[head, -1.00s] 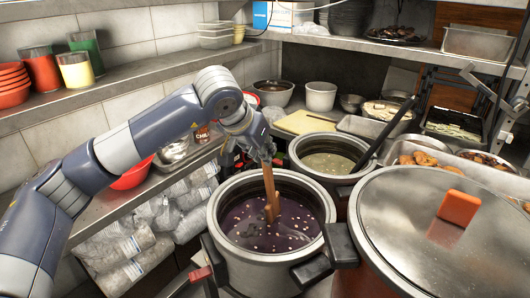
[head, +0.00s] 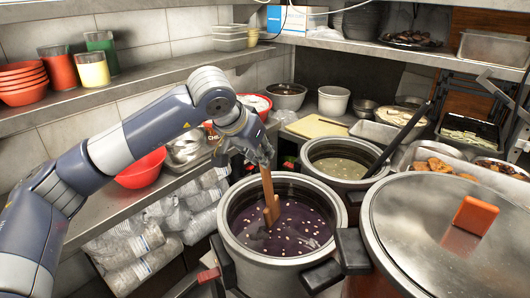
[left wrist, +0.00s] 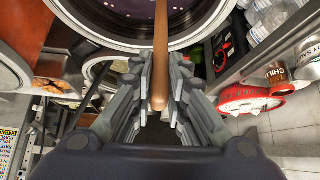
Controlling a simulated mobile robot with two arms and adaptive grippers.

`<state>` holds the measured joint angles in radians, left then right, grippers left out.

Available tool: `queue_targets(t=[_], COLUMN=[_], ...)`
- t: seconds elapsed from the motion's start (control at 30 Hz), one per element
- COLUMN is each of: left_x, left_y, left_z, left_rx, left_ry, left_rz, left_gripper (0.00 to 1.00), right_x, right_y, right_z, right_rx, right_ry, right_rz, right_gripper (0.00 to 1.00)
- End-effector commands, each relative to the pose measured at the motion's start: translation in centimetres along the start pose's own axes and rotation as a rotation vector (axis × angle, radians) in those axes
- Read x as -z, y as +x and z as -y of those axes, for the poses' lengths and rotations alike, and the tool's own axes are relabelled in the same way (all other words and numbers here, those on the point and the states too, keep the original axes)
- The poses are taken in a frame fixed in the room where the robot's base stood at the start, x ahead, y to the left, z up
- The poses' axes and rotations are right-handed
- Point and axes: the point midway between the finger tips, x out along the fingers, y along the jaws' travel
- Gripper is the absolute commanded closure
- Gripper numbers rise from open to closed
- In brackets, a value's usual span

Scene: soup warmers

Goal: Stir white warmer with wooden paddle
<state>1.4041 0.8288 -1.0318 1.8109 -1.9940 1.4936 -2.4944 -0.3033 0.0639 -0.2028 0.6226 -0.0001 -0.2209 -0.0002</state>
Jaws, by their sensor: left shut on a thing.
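My left gripper (head: 259,160) is shut on the wooden paddle (head: 268,195) and holds it slightly tilted above the pale-walled warmer (head: 262,264). The paddle's lower end dips into dark purple soup with pale bits, left of the pot's middle; its tip is hidden in the soup. In the left wrist view the paddle handle (left wrist: 160,32) runs between the fingers (left wrist: 160,75), its rounded end towards the camera. The pot's rim (left wrist: 90,40) shows beyond. My right gripper is not in view.
A large red pot with a metal lid (head: 420,225) and orange handle stands close at right. Behind is a pot of greenish soup (head: 340,167) with a dark ladle (head: 402,138). A red bowl (head: 142,170) and bagged goods (head: 130,250) are at left.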

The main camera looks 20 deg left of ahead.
Motion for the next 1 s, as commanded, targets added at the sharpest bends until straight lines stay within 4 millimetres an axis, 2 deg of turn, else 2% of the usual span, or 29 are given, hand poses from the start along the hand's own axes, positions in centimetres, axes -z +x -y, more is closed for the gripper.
queue_targets(t=[0.07, 0.47, 0.8, 1.0], left_x=[-0.6, -0.8, -2.4, -2.4], left_y=[-0.1, -0.4, -1.8, -2.0], left_z=[0.0, 0.1, 0.3, 0.3], left_rx=[0.0, -0.001, 0.0, -0.001], left_ry=[0.001, 0.0, 0.001, 0.001], left_rz=[0.004, 0.003, 0.0, -0.001], left_gripper=[1.0, 1.0, 1.0, 1.0], right_x=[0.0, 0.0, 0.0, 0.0], right_y=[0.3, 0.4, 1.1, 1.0], right_z=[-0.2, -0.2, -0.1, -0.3], right_rx=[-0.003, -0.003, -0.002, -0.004], right_ry=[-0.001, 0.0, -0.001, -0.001], right_rz=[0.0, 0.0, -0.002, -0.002], right_gripper=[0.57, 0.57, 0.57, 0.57])
